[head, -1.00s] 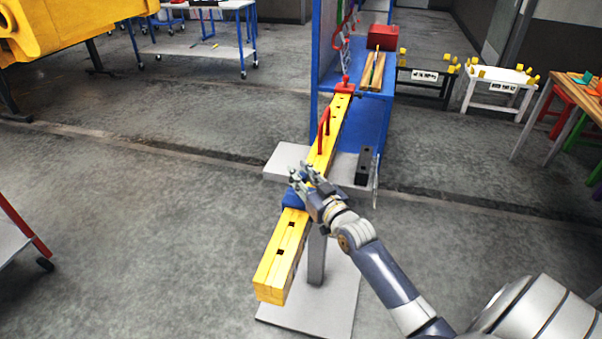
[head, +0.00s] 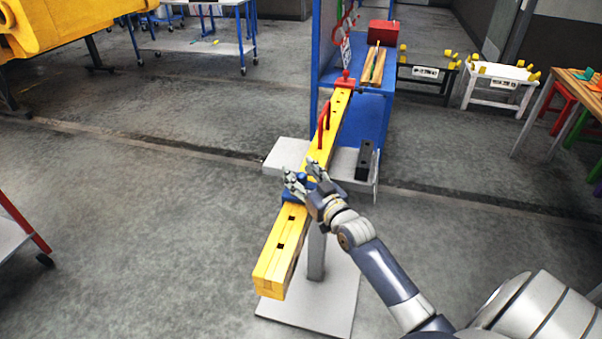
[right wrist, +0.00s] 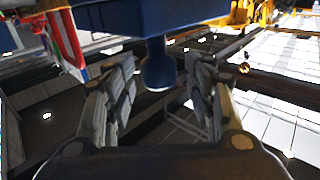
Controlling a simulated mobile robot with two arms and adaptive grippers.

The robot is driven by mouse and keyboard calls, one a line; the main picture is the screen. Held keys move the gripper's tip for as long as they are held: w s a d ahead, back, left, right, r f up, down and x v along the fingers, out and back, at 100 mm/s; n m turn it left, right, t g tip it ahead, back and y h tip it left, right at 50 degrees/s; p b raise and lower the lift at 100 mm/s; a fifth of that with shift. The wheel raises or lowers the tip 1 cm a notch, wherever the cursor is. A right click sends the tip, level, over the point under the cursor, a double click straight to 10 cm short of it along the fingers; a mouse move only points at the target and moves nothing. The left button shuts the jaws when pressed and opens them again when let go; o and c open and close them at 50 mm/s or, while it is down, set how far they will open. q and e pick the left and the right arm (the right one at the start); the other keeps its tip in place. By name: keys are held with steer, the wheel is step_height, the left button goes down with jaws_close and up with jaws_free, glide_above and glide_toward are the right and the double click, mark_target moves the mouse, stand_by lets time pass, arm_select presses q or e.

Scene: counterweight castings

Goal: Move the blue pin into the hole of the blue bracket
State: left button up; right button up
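The blue bracket (head: 292,195) sits across the yellow beam (head: 290,232) in the head view. It fills the top of the right wrist view as a dark blue block (right wrist: 150,17). The blue pin (right wrist: 158,68) sticks out of this block, with its rounded end between my right gripper's fingers. How deep the pin sits in the hole is hidden. My right gripper (head: 303,174) is open at the bracket. In the right wrist view its fingers (right wrist: 160,80) stand apart on both sides of the pin, with gaps showing. My left gripper is out of view.
The beam rests on a grey post with a flat base plate (head: 310,310). A red handle (head: 323,125) stands on the beam. A dark block (head: 365,160) stands on the grey shelf right of the beam. A blue rack (head: 375,115) is behind.

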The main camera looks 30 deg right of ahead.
steer(key=s, duration=1.2)
steer(key=shift+a, duration=0.35)
steer(key=shift+f, duration=0.1)
